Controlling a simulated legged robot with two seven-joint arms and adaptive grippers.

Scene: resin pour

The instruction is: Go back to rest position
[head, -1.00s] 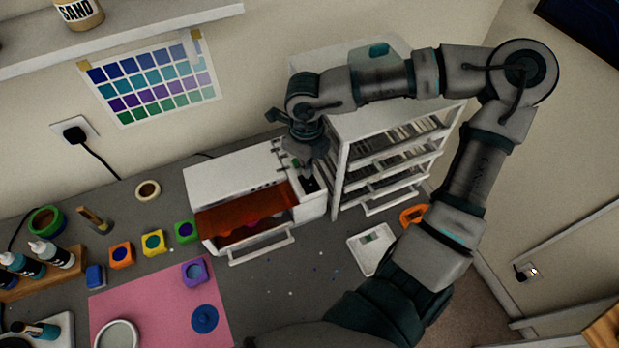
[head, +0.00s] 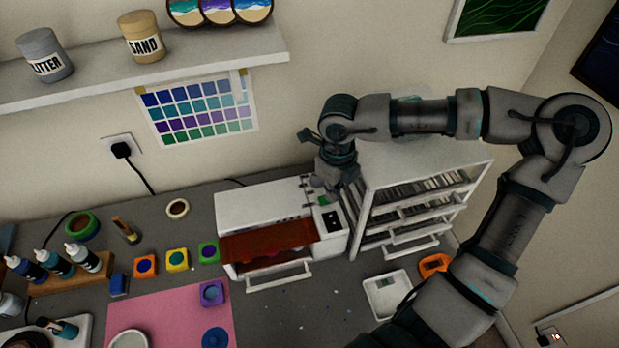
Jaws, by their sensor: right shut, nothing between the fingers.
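My right gripper (head: 325,190) hangs from its raised arm, fingers pointing down. It is shut and empty, close above the control panel at the right end of the white curing box (head: 265,208). I cannot tell whether it touches the box. The box has an orange-brown translucent front cover (head: 262,240) and a white tray (head: 280,281) sticking out below it. My left gripper is not in view.
A white drawer rack (head: 425,205) stands right of the box, under my right arm. Pigment pots, bottles (head: 85,258) and a pink mat (head: 165,315) occupy the left. A shelf (head: 160,70) hangs above.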

